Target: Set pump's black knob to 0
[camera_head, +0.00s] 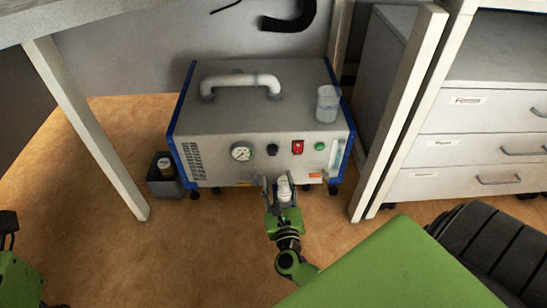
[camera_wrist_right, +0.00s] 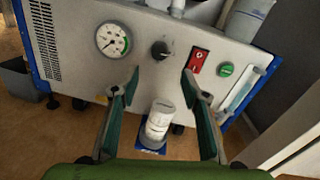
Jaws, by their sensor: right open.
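The pump (camera_head: 262,110) is a grey box with blue edges on the floor under the table. Its black knob (camera_head: 272,150) sits on the front panel between a round gauge (camera_head: 242,151) and a red switch (camera_head: 297,147). In the wrist view the knob (camera_wrist_right: 161,50) lies just beyond and between my fingertips; its setting is too small to read. My right gripper (camera_head: 283,184) is open in front of the panel, below the knob in the head view, and holds nothing. My left gripper (camera_head: 8,222) shows only partly at the left edge.
A white cylindrical part (camera_wrist_right: 160,120) juts out low on the pump's front, between my right fingers in the wrist view. A green button (camera_head: 319,146) is right of the switch. A beaker (camera_head: 328,103) stands on the pump. Table legs (camera_head: 88,130) flank it.

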